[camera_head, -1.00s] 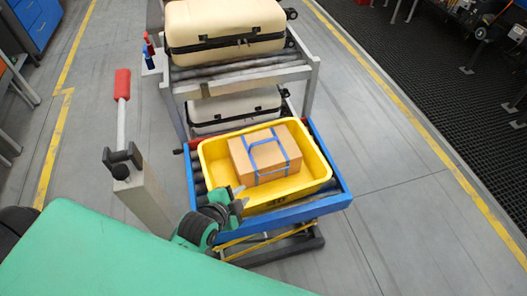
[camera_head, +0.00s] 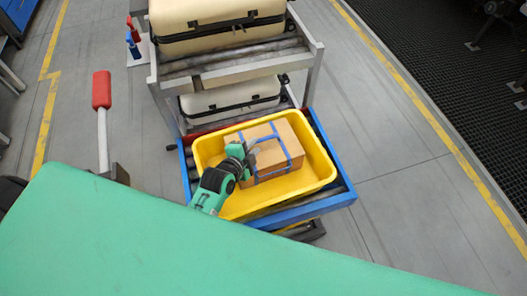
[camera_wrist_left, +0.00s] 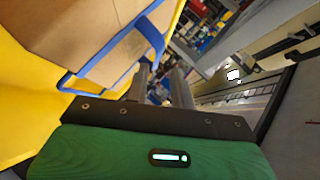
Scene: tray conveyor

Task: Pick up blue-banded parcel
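The blue-banded parcel (camera_head: 276,148) is a brown cardboard box with blue straps. It lies in a yellow tray (camera_head: 322,165) in the head view. My left gripper (camera_head: 256,146) is over the parcel's left side, and my arm hides part of that side and of the tray. In the left wrist view the parcel (camera_wrist_left: 75,28) fills the upper left, with a blue strap close beside the fingers. The left fingers (camera_wrist_left: 160,82) are apart with a gap between them and nothing seen held. Contact with the parcel cannot be told. My right gripper is not in view.
The tray stands on a blue-framed roller stand (camera_head: 334,180). Behind it a grey rack (camera_head: 312,70) carries a cream suitcase (camera_head: 215,22) above and another (camera_head: 232,98) below. A red-topped lever (camera_head: 102,92) stands at left.

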